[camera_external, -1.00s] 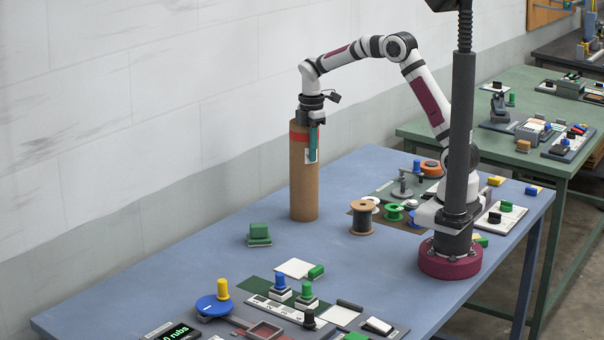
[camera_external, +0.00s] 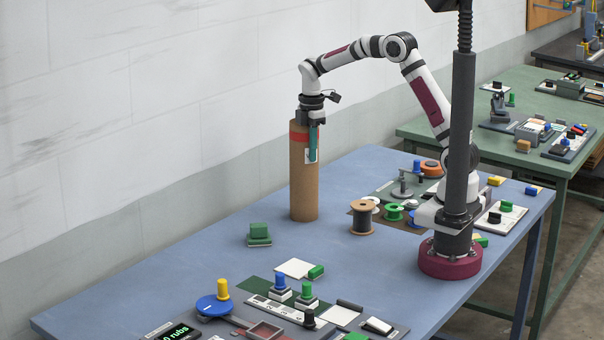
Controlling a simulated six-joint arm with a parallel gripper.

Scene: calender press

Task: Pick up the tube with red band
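The tall brown tube with a red band (camera_external: 303,190) stands upright near the table's back edge. The red band is near its top, and a pale label shows just below it. My gripper (camera_external: 312,145) points straight down at the top of the tube. One teal finger lies in front of the tube's upper side, over part of the band and label. The other finger is hidden, so I cannot tell whether the gripper is closed on the tube. The tube's base appears to rest on the table.
A green block (camera_external: 259,235) sits front left of the tube. A wooden spool (camera_external: 361,217) and a green spool (camera_external: 393,213) are to its right. A panel with coloured knobs and a blue disc (camera_external: 214,306) is in front.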

